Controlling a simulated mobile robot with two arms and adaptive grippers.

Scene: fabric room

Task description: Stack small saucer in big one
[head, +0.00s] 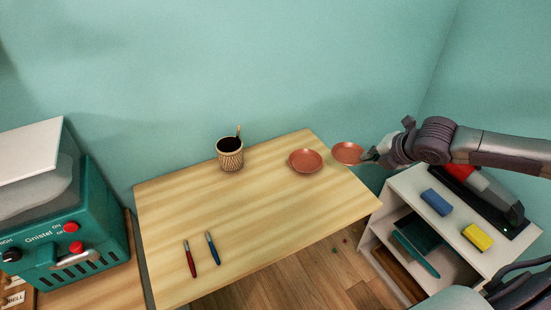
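Two reddish-brown saucers show in the head view. One, which I take to be the big saucer (305,161), lies flat on the wooden table (250,213) near its right edge. The other, which I take to be the small saucer (347,153), is just to its right, apart from it and mostly past the table's edge. The two look close in size. My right gripper (370,154) comes in from the right and is shut on the right rim of the small saucer, holding it roughly level in the air. My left gripper is not in view.
A woven cup (230,155) with a brush in it stands at the table's back. A red pen (190,259) and a blue pen (213,248) lie at the front left. A white shelf (440,236) stands right, a green machine (75,235) left. The table's middle is clear.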

